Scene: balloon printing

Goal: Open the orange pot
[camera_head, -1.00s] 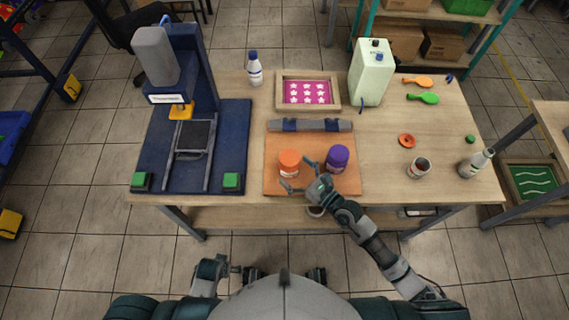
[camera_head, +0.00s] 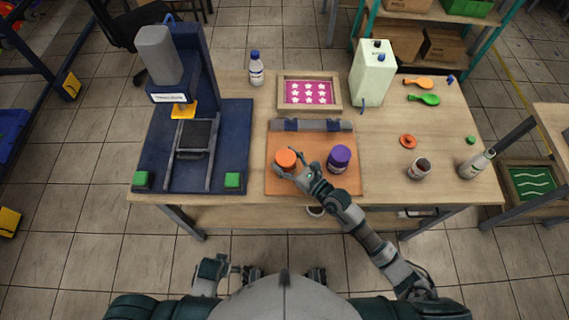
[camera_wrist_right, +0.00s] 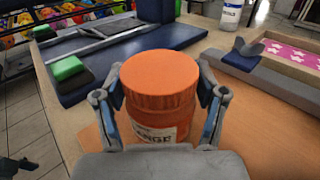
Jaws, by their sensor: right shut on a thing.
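The orange pot (camera_head: 286,160) stands on the left part of an orange-brown board, with its orange lid on. In the right wrist view the pot (camera_wrist_right: 160,118) is upright between the fingers, its label partly hidden by the gripper. My right gripper (camera_head: 287,171) is shut on the pot, with one finger on each side of it (camera_wrist_right: 160,105). My left gripper (camera_head: 225,271) hangs low in front of the table, away from the pot, too small to tell open or shut.
A purple pot (camera_head: 339,158) stands on the board (camera_head: 312,187) just right of my right gripper. A blue press (camera_head: 240,130) stands at the left. A framed pink star screen (camera_head: 309,78) and a grey-blue bar (camera_head: 311,125) lie behind. An open pot (camera_head: 419,168) stands at the right.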

